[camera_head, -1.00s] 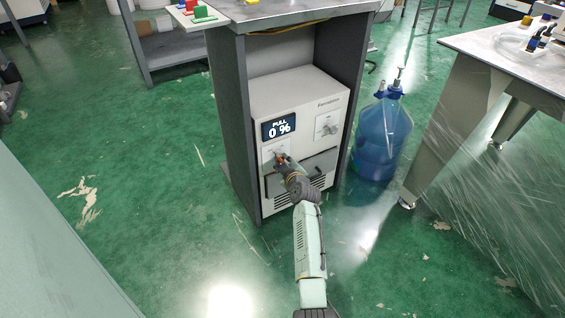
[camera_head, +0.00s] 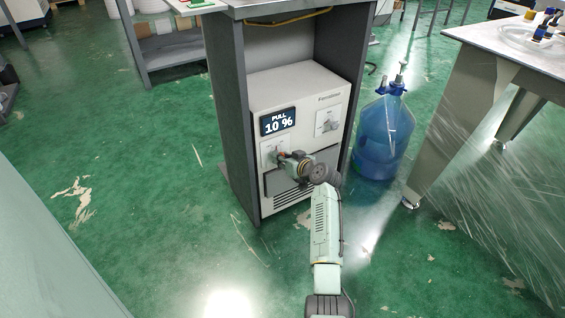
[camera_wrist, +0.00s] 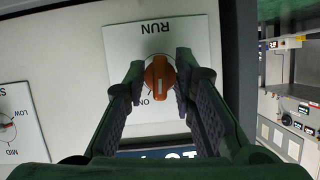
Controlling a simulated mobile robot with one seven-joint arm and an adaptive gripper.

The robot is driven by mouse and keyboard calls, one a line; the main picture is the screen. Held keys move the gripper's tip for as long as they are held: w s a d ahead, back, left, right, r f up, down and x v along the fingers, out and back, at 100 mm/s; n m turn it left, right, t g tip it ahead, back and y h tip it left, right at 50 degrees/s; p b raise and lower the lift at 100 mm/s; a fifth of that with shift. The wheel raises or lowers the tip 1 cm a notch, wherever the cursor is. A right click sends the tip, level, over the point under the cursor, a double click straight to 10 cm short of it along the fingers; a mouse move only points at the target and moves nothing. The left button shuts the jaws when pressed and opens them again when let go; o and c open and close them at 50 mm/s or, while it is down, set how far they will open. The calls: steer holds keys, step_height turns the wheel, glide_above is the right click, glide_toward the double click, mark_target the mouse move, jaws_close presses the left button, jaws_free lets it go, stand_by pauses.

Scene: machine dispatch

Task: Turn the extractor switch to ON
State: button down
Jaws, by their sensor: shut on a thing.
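The extractor (camera_head: 300,88) is a white box inside a grey cabinet, and its display (camera_head: 278,121) reads PULL 10 %. Its switch is an orange knob (camera_wrist: 159,76) on a white plate marked RUN, upside down in the wrist view. An ON label (camera_wrist: 145,100) shows at the knob's lower left; the other label is hidden. The knob's pale line runs roughly up and down in that view. My gripper (camera_wrist: 160,68) has its two dark fingers on either side of the knob, shut on it. In the head view my gripper (camera_head: 282,158) reaches the lower left panel.
A second dial (camera_wrist: 6,126) marked LOW and MID sits to the left in the wrist view. The cabinet side (camera_head: 228,120) stands close left of my gripper. A blue water bottle (camera_head: 382,135) stands right of the cabinet, and a metal table (camera_head: 470,75) farther right. The green floor is open.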

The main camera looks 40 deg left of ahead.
steer(key=m+g+y+b, duration=0.1)
steer(key=m+g+b, duration=0.1)
steer(key=m+b, duration=0.1)
steer(key=shift+w+m, duration=0.1)
steer(key=shift+m, duration=0.3)
stand_by(0.4)
steer(key=c, duration=1.7)
jaws_free()
steer(key=v, duration=1.2)
steer(key=shift+w+d+f, duration=0.1)
steer(key=shift+w+f, duration=0.05)
steer(key=shift+f, duration=0.05)
